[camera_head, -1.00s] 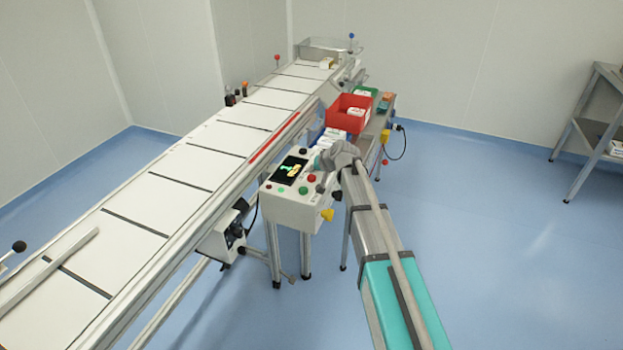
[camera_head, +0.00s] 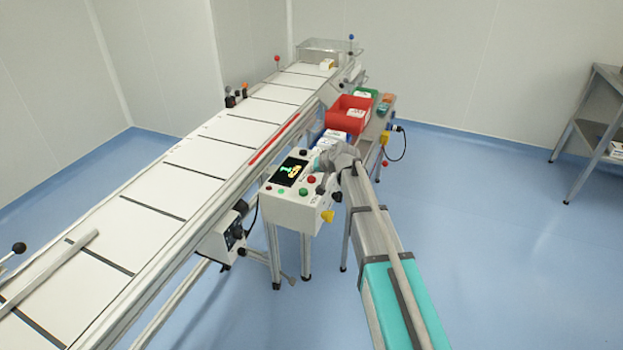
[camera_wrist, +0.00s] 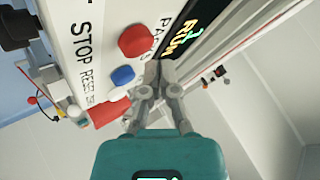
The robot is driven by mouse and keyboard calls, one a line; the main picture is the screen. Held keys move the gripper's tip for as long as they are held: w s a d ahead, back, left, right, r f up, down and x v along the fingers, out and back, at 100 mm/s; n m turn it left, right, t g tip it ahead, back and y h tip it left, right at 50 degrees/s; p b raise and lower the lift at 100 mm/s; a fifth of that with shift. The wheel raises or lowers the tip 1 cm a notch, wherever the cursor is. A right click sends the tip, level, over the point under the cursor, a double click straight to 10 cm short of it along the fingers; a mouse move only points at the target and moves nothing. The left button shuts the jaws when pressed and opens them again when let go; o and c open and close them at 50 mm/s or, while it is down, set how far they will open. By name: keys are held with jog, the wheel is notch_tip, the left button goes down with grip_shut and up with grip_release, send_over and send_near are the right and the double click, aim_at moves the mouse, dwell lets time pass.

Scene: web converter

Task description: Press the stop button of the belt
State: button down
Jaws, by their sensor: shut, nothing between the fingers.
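The control box (camera_head: 290,208) stands beside the belt (camera_head: 205,165) on legs. Its face carries a lit screen (camera_head: 291,171), a red button (camera_head: 311,179) and dark knobs. In the wrist view the red button (camera_wrist: 136,42) lies close to the printed word STOP, with a blue button (camera_wrist: 122,75) near RESET and a black knob (camera_wrist: 15,30) at the corner. My gripper (camera_wrist: 158,72) is shut and empty, its tips over the panel, below and right of the red button in the picture. I cannot tell whether the tips touch the panel.
A red bin (camera_head: 348,122) and a green bin (camera_head: 366,93) stand on a side bench behind the box. A yellow part (camera_head: 327,215) sticks out at the box's lower side. A metal shelf (camera_head: 595,130) stands far right. The blue floor on the right is clear.

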aim_at(312, 179)
jog(key=shift+f, duration=0.25)
jog(key=shift+f+b, duration=0.2)
jog(key=shift+b, duration=0.25)
jog(key=shift+f+b, duration=0.6)
dwell(1.2)
jog(key=shift+r, duration=0.1)
dwell(0.3)
jog(key=shift+r+p, duration=0.95)
jog(key=shift+p, duration=0.1)
jog(key=shift+r, duration=0.1)
notch_tip(312, 179, up, 5)
jog(key=p, duration=0.5)
dwell(0.7)
